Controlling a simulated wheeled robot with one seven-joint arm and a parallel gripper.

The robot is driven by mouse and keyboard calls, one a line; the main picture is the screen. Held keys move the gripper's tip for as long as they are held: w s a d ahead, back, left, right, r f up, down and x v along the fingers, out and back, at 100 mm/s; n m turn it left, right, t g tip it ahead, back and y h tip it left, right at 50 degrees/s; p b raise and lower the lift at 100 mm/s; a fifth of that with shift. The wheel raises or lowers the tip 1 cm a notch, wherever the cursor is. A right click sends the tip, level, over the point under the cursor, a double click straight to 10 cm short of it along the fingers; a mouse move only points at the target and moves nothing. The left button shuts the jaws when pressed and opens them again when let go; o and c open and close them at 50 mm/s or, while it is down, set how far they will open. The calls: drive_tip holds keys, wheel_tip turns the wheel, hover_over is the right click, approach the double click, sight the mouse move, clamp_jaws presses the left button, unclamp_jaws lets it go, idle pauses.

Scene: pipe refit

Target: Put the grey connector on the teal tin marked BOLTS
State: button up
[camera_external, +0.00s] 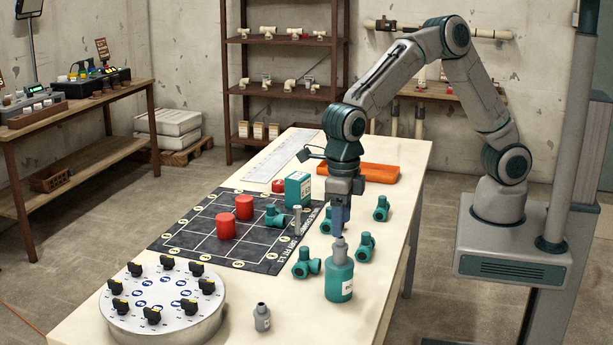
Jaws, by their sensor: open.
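My gripper (339,230) points down over the white table and is open; its fingers show edge-on. Just under its tips stands a teal bottle-like container (339,282) with a grey neck and a white label too small to read. I cannot tell whether the fingers touch the neck. A teal box-shaped tin (298,188) with a small pale label stands at the far edge of the dark mat, left of my gripper; its lettering is unreadable. A slim grey upright piece (297,221), possibly the grey connector, stands near the mat's right edge.
Several teal pipe fittings (306,263) lie around my gripper. Red cylinders (226,226) stand on the gridded mat (180,237). A round dial panel (160,318), a small grey bottle (262,318) and an orange tray (372,173) are also on the table. The table's front right is clear.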

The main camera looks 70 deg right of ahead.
wheel_tip(320, 180, up, 5)
idle(0.3)
